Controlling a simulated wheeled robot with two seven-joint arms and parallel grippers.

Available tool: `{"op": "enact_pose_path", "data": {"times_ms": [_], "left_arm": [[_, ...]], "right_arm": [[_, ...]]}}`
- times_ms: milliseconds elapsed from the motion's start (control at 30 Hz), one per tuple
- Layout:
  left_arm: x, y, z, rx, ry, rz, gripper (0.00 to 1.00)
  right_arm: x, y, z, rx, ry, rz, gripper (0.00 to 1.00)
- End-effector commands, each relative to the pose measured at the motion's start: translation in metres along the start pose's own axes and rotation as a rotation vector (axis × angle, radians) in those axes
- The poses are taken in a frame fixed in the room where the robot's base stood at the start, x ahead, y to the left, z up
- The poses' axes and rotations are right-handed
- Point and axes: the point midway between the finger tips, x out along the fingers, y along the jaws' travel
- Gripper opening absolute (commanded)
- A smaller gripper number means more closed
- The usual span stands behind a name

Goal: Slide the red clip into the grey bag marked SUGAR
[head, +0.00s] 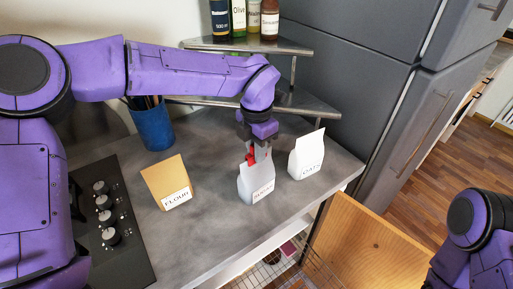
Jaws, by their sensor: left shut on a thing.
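The grey bag marked SUGAR (254,184) stands upright on the counter, its label facing the front. My left gripper (260,151) points down at the top of this bag, shut on the red clip (250,158). The clip shows as a small red patch at the bag's upper edge. The fingers hide part of it, and I cannot tell whether it is around the bag's top or only in front of it. Part of my right arm shows at the lower right, but its gripper is out of view.
A brown FLOUR bag (168,184) stands to the left and a white OATS bag (306,156) close to the right. A blue utensil cup (152,127), a metal corner shelf (290,101) with bottles and a hob (109,220) surround the grey counter (210,229).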

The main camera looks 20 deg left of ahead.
Motion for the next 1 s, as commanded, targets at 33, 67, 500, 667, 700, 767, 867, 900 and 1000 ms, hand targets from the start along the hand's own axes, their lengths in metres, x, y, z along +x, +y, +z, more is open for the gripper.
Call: {"op": "enact_pose_path", "data": {"times_ms": [33,67,500,667,700,767,867,900,1000], "left_arm": [[0.002,0.000,0.000,0.000,0.000,0.000,0.00],[0.003,0.000,0.000,0.000,0.000,0.000,0.00],[0.004,0.000,0.000,0.000,0.000,0.000,0.49],[-0.009,0.000,0.001,0.000,-0.004,0.001,0.49],[-0.018,0.000,0.001,-0.001,-0.006,0.001,0.49],[-0.031,0.000,0.001,-0.002,-0.006,0.002,0.49],[-0.057,0.000,0.001,-0.002,-0.006,0.001,0.49],[-0.066,0.000,0.001,-0.001,-0.005,0.002,0.49],[-0.085,0.000,0.001,-0.001,-0.003,0.002,0.49]], "right_arm": [[0.001,0.000,0.001,0.000,0.000,0.000,0.43],[0.002,0.000,0.001,0.000,0.000,0.000,0.43],[0.002,0.000,0.001,0.000,0.000,0.000,0.43],[0.005,-0.001,0.002,0.000,0.000,0.000,0.43],[0.007,-0.001,0.003,0.000,0.000,0.000,0.43],[0.009,-0.001,0.004,0.000,0.000,0.000,0.43],[0.013,-0.001,0.005,0.000,0.000,0.000,0.43],[0.013,-0.001,0.005,0.000,0.000,0.000,0.43],[0.014,-0.001,0.006,0.000,0.000,0.000,0.43]]}}
